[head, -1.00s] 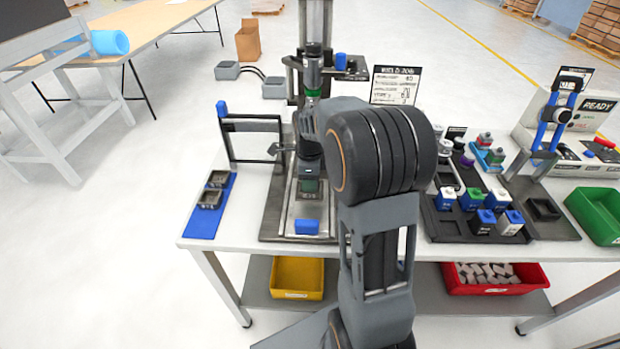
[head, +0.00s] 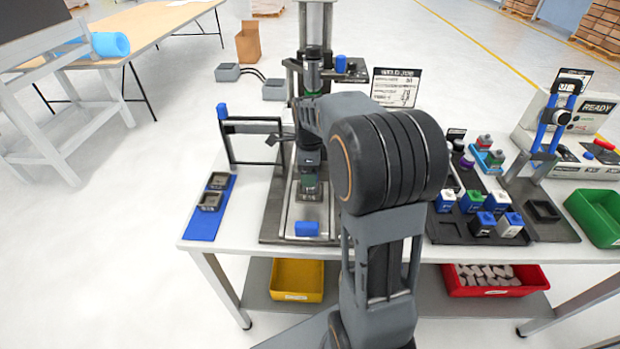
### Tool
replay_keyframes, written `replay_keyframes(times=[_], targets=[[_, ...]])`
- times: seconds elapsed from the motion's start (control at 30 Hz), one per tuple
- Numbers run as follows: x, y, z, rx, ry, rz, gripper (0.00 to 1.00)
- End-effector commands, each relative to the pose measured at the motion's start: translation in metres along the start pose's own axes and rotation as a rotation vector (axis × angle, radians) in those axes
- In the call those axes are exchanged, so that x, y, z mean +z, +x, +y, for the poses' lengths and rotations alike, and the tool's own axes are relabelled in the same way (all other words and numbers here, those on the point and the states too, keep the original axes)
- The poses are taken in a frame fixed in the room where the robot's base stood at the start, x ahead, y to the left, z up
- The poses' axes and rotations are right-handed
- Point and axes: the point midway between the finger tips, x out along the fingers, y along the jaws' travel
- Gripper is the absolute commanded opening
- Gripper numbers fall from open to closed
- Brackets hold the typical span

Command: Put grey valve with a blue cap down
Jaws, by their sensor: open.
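My gripper (head: 309,188) points down over the metal fixture plate (head: 285,222) in the middle of the table. It is small here, and my arm covers part of it. I cannot make out a grey valve with a blue cap for certain at the gripper. A blue block (head: 307,229) lies at the front of the fixture. Several blue and white cubes (head: 472,200) stand in the dark tray (head: 440,232) to the right.
A blue mat (head: 204,226) with two dark grey holders (head: 211,201) lies at the left. A black frame (head: 251,127) stands behind it. A green bin (head: 596,214) is at the far right. A press column (head: 315,25) rises behind the fixture.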

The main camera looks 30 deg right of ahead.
Motion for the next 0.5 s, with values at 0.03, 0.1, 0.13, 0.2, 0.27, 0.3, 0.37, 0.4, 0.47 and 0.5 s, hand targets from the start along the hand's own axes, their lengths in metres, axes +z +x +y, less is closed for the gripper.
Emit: replay_keyframes(times=[0.03,0.1,0.13,0.2,0.27,0.3,0.37,0.4,0.47,0.5], targets=[[0.000,-0.011,-0.001,-0.004,0.000,-0.001,0.68],[0.000,-0.025,0.000,-0.004,0.000,-0.001,0.68],[0.000,-0.031,-0.001,-0.004,0.000,-0.001,0.68],[0.000,-0.043,-0.001,-0.003,0.000,-0.001,0.68],[0.000,-0.052,0.000,-0.003,0.000,-0.001,0.68],[0.000,-0.058,0.000,-0.002,0.000,0.000,0.68],[0.000,-0.065,0.000,-0.002,0.000,0.000,0.68],[0.000,-0.069,0.000,-0.001,0.000,0.000,0.68],[0.000,-0.074,0.000,-0.002,-0.002,0.000,0.68],[0.001,-0.077,0.001,-0.002,-0.011,-0.001,0.68]])
